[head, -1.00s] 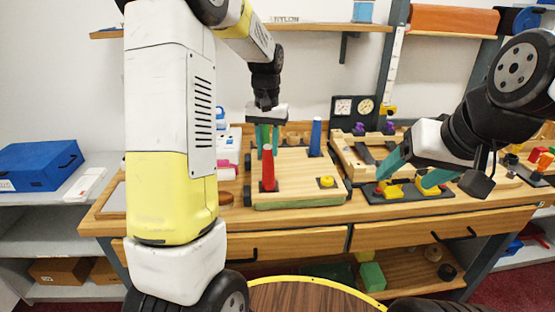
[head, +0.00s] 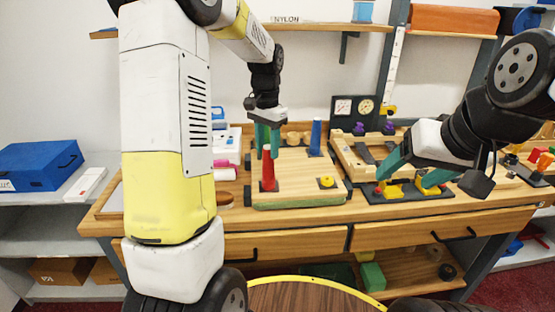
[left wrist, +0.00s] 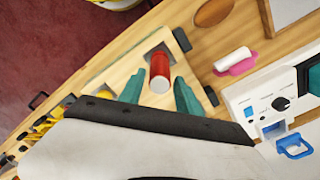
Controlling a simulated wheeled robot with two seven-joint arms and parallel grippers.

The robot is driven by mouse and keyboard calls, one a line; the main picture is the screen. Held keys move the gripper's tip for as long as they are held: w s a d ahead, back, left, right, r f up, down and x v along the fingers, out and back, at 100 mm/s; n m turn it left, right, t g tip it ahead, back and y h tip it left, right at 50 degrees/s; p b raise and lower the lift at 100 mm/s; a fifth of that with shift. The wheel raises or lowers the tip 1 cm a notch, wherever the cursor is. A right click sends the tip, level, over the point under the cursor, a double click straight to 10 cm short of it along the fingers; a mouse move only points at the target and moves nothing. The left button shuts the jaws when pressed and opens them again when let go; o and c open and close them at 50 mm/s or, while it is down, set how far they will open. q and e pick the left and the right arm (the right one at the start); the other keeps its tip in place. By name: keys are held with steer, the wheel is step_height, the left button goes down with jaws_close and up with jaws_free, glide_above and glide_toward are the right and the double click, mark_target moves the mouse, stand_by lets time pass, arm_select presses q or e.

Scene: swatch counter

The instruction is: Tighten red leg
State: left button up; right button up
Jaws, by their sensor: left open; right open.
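The red leg (head: 268,168) stands upright on a dark square plate near the front left corner of a light wooden board (head: 300,186). It also shows in the left wrist view (left wrist: 159,73), between the fingers. My left gripper (head: 268,142) points down above and just behind the red leg, with its green fingers apart and empty. A blue leg (head: 315,137) stands at the board's back right. A yellow piece (head: 326,181) sits on a dark plate at the front right. My right gripper (head: 408,175) is open, its green fingers spread over a dark tray with yellow pieces.
The dark tray (head: 385,197) lies right of the board on the wooden bench. A white machine (left wrist: 270,100) and a pink-and-white roll (left wrist: 235,62) lie beside the board. A blue box (head: 40,165) stands on the left shelf.

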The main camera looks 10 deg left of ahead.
arm_select(q)
steer(key=n, duration=0.7)
steer(key=shift+d, duration=0.1)
steer(key=n, duration=0.8)
jaws_close()
steer(key=m, duration=0.5)
steer(key=shift+o, duration=1.6)
jaws_free()
steer(key=shift+o, duration=0.3)
steer(key=shift+o, duration=1.3)
